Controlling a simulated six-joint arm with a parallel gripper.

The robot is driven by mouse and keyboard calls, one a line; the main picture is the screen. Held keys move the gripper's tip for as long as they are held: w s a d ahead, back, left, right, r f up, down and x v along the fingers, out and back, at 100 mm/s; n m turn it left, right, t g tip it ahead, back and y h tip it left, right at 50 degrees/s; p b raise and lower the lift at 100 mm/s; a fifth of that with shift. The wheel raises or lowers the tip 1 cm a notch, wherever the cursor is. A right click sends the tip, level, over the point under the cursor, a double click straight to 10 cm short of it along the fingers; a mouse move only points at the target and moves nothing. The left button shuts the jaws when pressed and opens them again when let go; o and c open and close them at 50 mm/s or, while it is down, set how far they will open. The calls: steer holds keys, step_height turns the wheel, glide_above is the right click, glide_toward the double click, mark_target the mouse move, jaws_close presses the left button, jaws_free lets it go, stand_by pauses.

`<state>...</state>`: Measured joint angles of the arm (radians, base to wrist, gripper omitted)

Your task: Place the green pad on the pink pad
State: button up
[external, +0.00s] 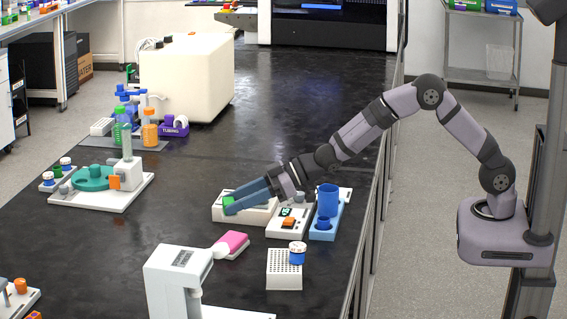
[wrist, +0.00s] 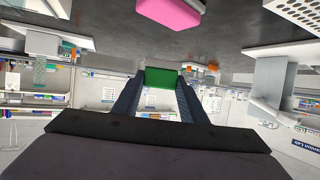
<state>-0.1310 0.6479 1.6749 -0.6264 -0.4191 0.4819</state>
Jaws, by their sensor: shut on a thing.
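The green pad (external: 229,204) is between the fingertips of my gripper (external: 232,200), at the white open tray (external: 262,215) in the external view. The wrist view shows the green pad (wrist: 161,77) with a dark finger on each side. My gripper (wrist: 160,82) is shut on it. I cannot tell how far it is above the tray. The pink pad (external: 236,239) lies on a white base nearer the camera, with its top bare. The wrist view shows the pink pad (wrist: 170,13) at the top edge, apart from the green pad.
A white device (external: 180,272) stands beside the pink pad. A perforated white rack (external: 284,272) with a blue-and-white jar (external: 297,252) is to its right. A white scale-like block (external: 287,226) and a blue cup holder (external: 328,205) stand right of the tray.

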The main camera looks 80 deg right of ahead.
mark_target(238, 238)
steer(key=shift+f, duration=3.15)
steer(key=shift+f, duration=0.15)
steer(key=o, duration=1.1)
steer(key=shift+c, duration=0.2)
steer(key=shift+r, duration=0.2)
steer(key=b+v, duration=0.1)
steer(key=v, duration=1.1)
steer(key=shift+d+f, duration=0.1)
